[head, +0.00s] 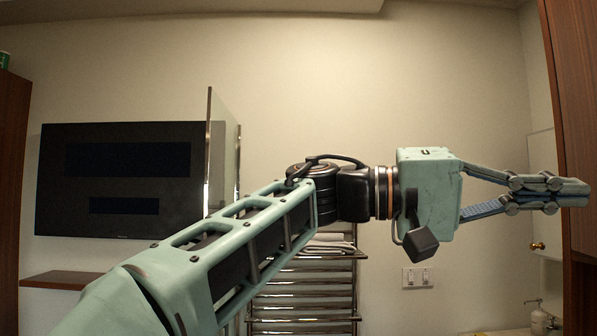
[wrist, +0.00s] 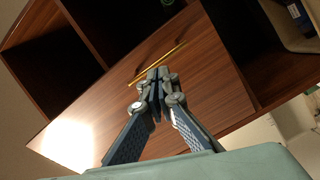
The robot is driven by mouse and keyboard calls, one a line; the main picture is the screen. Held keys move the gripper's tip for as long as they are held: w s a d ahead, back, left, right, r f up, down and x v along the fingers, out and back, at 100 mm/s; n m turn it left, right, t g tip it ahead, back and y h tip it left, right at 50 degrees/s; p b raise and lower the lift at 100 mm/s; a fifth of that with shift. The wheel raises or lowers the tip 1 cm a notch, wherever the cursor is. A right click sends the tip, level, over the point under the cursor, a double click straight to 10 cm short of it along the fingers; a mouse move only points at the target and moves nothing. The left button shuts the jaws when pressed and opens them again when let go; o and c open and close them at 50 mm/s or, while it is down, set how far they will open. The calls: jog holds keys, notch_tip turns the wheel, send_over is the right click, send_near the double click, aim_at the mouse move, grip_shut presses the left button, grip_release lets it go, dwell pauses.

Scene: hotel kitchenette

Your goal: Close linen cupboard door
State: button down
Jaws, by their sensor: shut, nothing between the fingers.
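In the wrist view a brown wooden door panel (wrist: 215,95) with a long brass bar handle (wrist: 135,75) spreads across the middle, with dark open cupboard compartments (wrist: 50,48) beyond its edges. I cannot tell exactly how far the door stands open. My gripper (wrist: 157,72) is shut and empty, its fingertips over the panel beside the handle; I cannot tell whether they touch. In the head view my gripper (head: 588,192) points right, its tips overlapping the brown woodwork (head: 578,100) at the right edge. Most of that woodwork is out of frame.
A glass panel (head: 222,150) stands upright beside the wall television (head: 120,215). A light bin (wrist: 292,25) sits in the cupboard.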

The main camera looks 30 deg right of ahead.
jog(key=s+d+f+n+g+y+p, duration=0.1)
jog(key=s+d+n+p, duration=0.2)
jog(key=s+d, duration=0.6)
jog(key=shift+s+d+f, duration=0.2)
jog(key=shift+s+f, duration=0.15)
jog(key=shift+s, duration=0.55)
jog(key=shift+d, duration=0.1)
jog(key=s+d+n+t+h+b, duration=0.3)
jog(key=s+d+b, duration=0.4)
jog(key=s+d, duration=0.2)
jog(key=shift+s+d+r, duration=0.15)
jog(key=shift+s+d, duration=0.15)
jog(key=shift+d, duration=0.35)
